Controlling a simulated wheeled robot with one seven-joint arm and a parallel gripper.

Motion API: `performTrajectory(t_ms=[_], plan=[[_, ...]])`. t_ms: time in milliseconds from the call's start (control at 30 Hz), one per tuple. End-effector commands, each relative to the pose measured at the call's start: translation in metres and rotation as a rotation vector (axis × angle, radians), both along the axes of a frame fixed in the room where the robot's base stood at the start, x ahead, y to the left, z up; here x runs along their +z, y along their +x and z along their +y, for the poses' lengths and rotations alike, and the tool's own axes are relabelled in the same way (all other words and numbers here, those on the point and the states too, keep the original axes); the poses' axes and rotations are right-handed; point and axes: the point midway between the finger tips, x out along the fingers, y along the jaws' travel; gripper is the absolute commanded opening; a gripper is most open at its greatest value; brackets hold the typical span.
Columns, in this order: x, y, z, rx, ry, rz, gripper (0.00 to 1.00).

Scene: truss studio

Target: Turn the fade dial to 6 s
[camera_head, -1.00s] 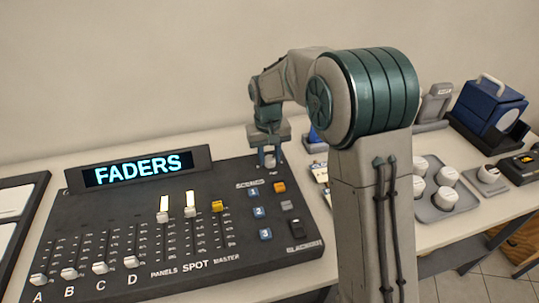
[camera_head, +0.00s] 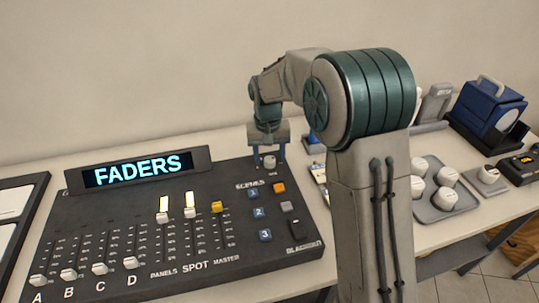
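The lighting console (camera_head: 110,225) lies on the table with a lit display (camera_head: 137,168) that reads "FADERS". The fade dial (camera_head: 270,162) is a small light grey knob at the console's top right corner. Its pointer and scale are too small to read. My gripper (camera_head: 270,158) points down over the dial. Its two fingers are apart, one on each side of the knob, and a gap shows between fingers and knob. I cannot tell how far down the fingers reach along the dial.
Several faders (camera_head: 130,262) fill the console's left and middle. A tray of white round things (camera_head: 447,198) and a blue case (camera_head: 487,105) stand to the right.

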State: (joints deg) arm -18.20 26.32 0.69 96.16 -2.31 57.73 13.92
Motion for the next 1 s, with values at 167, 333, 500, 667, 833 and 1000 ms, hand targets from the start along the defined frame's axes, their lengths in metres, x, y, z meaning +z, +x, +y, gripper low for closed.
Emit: performTrajectory(t_ms=[167, 333, 500, 667, 833, 1000], plan=[[-0.001, 0.0, 0.0, 0.001, 0.0, 0.002, 0.52], [0.004, 0.0, 0.0, 0.001, 0.0, 0.001, 0.52], [0.03, 0.0, 0.001, 0.001, 0.001, -0.002, 0.52], [0.068, 0.0, 0.002, 0.001, 0.001, -0.003, 0.52], [0.104, 0.0, 0.003, 0.001, 0.001, -0.002, 0.52], [0.128, 0.0, 0.004, 0.001, 0.0, 0.0, 0.52]])
